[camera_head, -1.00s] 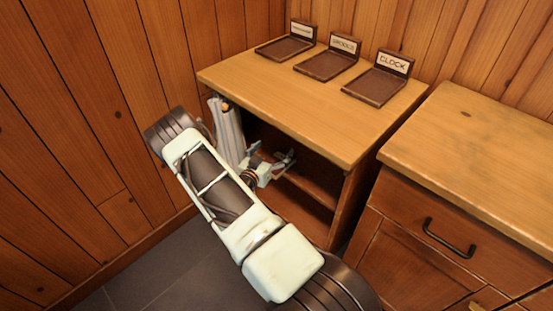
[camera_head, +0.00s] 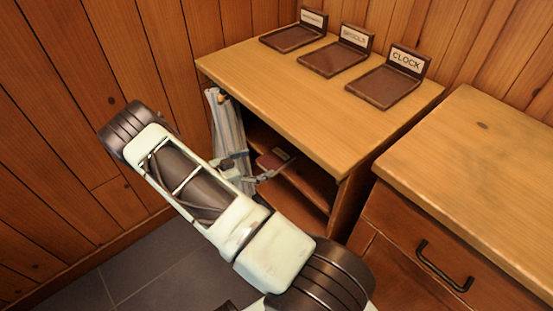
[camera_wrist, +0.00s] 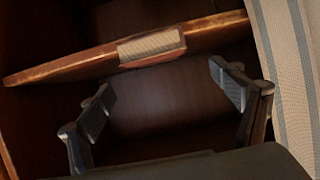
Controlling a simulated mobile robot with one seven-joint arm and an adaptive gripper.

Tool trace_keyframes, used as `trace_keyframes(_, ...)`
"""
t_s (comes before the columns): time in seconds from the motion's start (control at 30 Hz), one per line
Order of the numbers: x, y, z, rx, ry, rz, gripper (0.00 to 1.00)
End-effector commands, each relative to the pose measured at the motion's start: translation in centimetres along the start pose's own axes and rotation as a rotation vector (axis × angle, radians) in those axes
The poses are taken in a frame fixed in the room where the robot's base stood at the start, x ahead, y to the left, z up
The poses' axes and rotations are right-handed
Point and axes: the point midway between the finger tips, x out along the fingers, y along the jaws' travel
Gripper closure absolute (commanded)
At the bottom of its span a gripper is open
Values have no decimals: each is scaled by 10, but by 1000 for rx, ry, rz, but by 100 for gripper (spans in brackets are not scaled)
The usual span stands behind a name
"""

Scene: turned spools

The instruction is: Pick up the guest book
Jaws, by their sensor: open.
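I cannot identify the guest book with certainty. In the head view, a small dark red item (camera_head: 268,160) shows inside the cabinet's open front, partly hidden by my gripper; it may be the book. My gripper (camera_head: 258,174) is at the open front, beside the curtain. In the wrist view my gripper (camera_wrist: 172,100) is open, its two fingers wide apart with nothing visible between them. Beyond the fingers is a dark brown interior.
A grey striped curtain (camera_head: 226,130) hangs at the opening's left, close to my gripper; it also fills the wrist view's right edge (camera_wrist: 288,70). The cabinet top (camera_head: 290,95) carries labelled trays, one marked CLOCK (camera_head: 385,87). A drawer unit (camera_head: 470,150) stands right.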

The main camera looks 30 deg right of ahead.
Motion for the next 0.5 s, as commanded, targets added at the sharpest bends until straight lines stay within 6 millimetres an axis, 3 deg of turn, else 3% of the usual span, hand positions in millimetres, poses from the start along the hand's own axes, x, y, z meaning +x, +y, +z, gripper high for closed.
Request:
trace_keyframes(0.2, 36, 1, 1, 0, 4, 2, 15)
trace_keyframes(0.5, 73, 4, 2, -2, 5, 1, 15)
